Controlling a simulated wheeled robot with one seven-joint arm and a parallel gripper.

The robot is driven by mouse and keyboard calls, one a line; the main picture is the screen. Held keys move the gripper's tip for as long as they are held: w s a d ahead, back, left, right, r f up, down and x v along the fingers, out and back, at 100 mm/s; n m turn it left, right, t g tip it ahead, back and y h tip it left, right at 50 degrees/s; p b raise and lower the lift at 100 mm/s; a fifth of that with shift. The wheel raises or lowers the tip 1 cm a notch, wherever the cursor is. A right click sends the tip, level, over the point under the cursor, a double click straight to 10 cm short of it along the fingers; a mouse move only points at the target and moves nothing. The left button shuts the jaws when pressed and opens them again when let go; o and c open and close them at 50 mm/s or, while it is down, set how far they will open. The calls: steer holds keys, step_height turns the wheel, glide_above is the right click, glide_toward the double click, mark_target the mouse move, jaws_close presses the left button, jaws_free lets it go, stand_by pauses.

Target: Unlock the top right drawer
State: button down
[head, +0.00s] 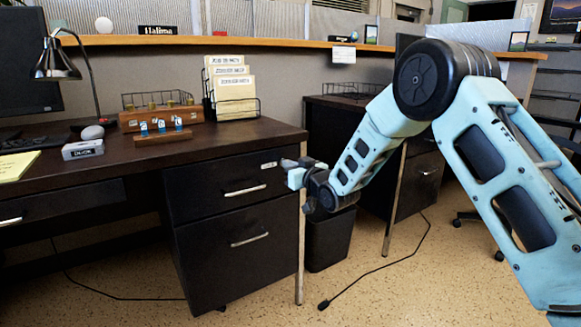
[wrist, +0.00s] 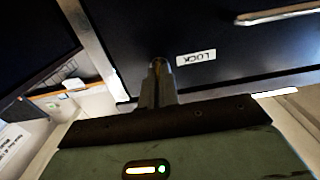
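The top right drawer (head: 215,185) of the desk is dark, closed, and has a silver bar handle (head: 245,190). A small white label (head: 268,165) sits near its upper right corner; in the wrist view this label (wrist: 196,58) reads LOCK. My gripper (head: 287,163) is at the drawer's upper right corner, beside the label. In the wrist view its narrow fingers (wrist: 158,82) lie close together, with tips at a small round metallic piece (wrist: 158,63) beside the label. I cannot tell whether they grip it or only touch it. No separate key is discernible.
A lower drawer (head: 245,245) is closed beneath. A dark bin (head: 330,240) stands on the floor right of the desk, below my arm. A wooden rack (head: 160,117), a file holder (head: 233,92) and a lamp (head: 55,62) stand on the desktop. A cable (head: 385,265) lies on the floor.

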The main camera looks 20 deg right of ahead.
steer(key=shift+n, duration=0.3)
steer(key=shift+a+f+n+b, duration=0.1)
steer(key=shift+n+b, duration=1)
steer(key=shift+n, duration=3.25)
steer(key=shift+a+f+n+b, duration=0.1)
steer(key=shift+n+b, duration=1)
steer(key=shift+n, duration=3.25)
steer(key=c, duration=1.6)
jaws_free()
steer(key=shift+c, duration=0.2)
steer(key=shift+r, duration=0.1)
